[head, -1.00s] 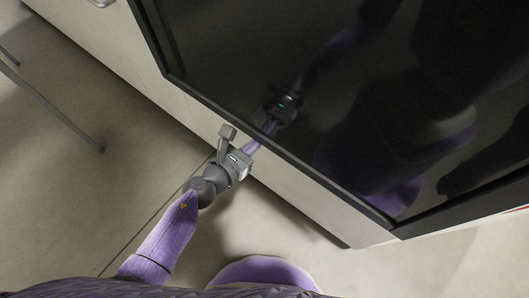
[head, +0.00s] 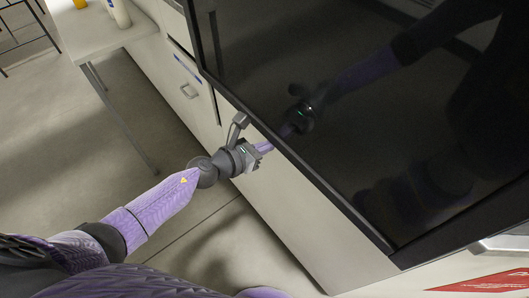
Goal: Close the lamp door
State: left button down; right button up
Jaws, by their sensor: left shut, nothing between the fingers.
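The lamp door (head: 345,110) appears to be the large glossy black panel with a dark frame, which fills the upper right of the head view. Its dark surface mirrors my left arm. My left gripper (head: 267,147) is shut and empty at the panel's lower left edge. Its fingertips are at or very near the frame; I cannot tell whether they touch. My right gripper is not in view.
A pale cabinet (head: 280,215) stands below the panel. A drawer front with a handle (head: 189,91) and a white counter (head: 95,32) with small items lie at upper left. A red label (head: 485,282) shows at lower right. Grey floor (head: 60,150) is clear at left.

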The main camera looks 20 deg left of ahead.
aim_at(270, 101)
pick_arm(q)
notch_tip(270, 101, up, 13)
jog(key=p, duration=0.9)
jog(key=shift+p, duration=0.4)
jog(key=shift+a+r+p, duration=0.1)
jog(key=shift+r+p, duration=0.45)
jog(key=shift+w, duration=0.1)
